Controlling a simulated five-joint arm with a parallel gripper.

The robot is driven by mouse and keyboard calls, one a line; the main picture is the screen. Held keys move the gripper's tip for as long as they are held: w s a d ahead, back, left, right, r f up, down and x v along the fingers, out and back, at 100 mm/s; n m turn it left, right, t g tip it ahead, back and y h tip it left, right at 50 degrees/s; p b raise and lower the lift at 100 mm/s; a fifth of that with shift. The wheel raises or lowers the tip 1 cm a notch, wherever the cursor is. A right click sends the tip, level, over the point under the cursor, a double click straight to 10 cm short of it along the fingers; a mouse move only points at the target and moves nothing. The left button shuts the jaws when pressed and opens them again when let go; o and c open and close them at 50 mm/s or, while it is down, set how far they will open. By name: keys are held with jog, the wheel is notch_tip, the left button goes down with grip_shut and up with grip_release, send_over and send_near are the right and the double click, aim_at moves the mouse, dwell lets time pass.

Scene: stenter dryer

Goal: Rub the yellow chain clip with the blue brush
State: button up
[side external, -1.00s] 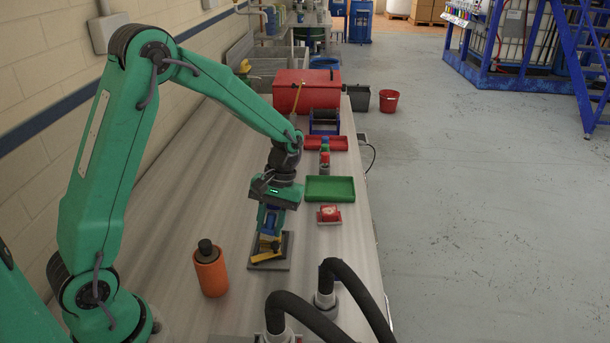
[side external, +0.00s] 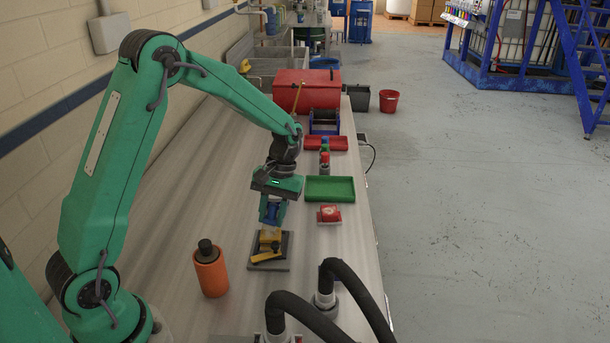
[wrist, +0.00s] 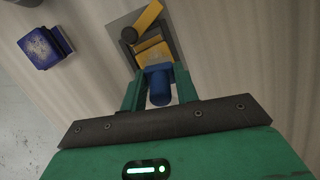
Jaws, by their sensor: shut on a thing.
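The yellow chain clip (side external: 268,249) sits on a dark square plate (side external: 284,265) on the bench, with a yellow arm angled to one side. It also shows at the top of the wrist view (wrist: 149,15), beside a dark round knob. My gripper (side external: 271,213) is shut on the blue brush (wrist: 160,90), which stands between the two green fingers. The brush is above the clip's block part. Its lower end lies against or just over yellow in the wrist view; I cannot tell if they touch.
An orange bottle (side external: 210,271) stands left of the plate. A red-and-white block (side external: 329,214) and a green tray (side external: 330,189) are to the right. Black hoses (side external: 355,290) rise in front. A blue block (wrist: 43,48) shows in the wrist view.

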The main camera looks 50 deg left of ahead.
jog(key=shift+w+a, duration=0.9)
jog(key=shift+a, duration=0.1)
jog(key=shift+f, duration=0.1)
jog(key=shift+s+d, duration=1)
jog(key=shift+d, duration=0.1)
jog(key=shift+s+d, duration=0.1)
jog(key=shift+s+d+f, duration=0.15)
jog(key=shift+s+d, duration=0.8)
jog(key=shift+d, duration=0.05)
notch_tip(320, 180, up, 6)
dwell(0.6)
